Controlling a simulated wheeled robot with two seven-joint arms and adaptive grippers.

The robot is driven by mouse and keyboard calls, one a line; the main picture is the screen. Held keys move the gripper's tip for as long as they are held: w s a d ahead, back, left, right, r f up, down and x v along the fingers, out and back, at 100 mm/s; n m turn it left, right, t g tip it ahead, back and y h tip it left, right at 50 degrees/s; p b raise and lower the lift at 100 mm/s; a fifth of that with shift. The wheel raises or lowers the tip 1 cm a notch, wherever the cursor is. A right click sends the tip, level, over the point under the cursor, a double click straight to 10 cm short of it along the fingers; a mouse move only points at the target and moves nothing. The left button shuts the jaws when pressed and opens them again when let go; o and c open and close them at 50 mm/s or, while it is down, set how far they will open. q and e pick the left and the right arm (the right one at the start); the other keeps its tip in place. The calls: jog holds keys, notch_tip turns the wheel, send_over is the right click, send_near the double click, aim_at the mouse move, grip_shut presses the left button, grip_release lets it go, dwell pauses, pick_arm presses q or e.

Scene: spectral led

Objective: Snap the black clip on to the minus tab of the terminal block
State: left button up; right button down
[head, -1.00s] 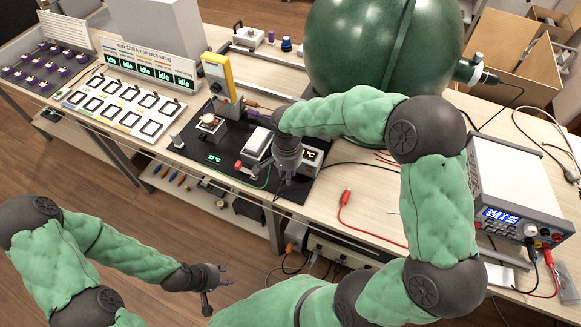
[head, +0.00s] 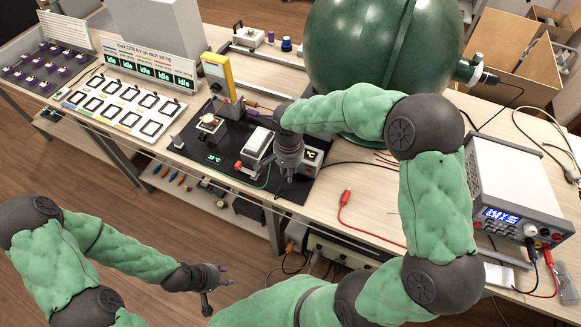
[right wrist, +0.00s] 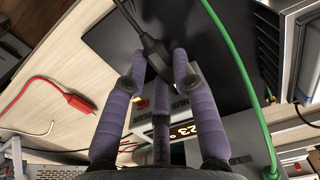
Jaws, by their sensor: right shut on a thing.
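The black clip (right wrist: 153,48) is between the purple fingertips of my right gripper (right wrist: 158,62) in the right wrist view, with its dark cable running up from it. In the head view my right gripper (head: 287,177) points down over the front of the black mat, beside a box with a lit display (head: 311,155). The clip cannot be made out there. My left gripper (head: 228,275) hangs in front of the bench, fingers apart and empty.
A red clip (head: 346,197) with a red lead lies on the bench to the right; it also shows in the right wrist view (right wrist: 80,104). A green cable (right wrist: 238,68) passes close beside my right fingers. A power supply (head: 510,185) stands at right, a green sphere (head: 350,50) behind.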

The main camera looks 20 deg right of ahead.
jog(key=c, duration=0.9)
grip_release()
jog(key=shift+r, duration=0.15)
notch_tip(320, 180, up, 12)
jog(key=shift+f, duration=0.1)
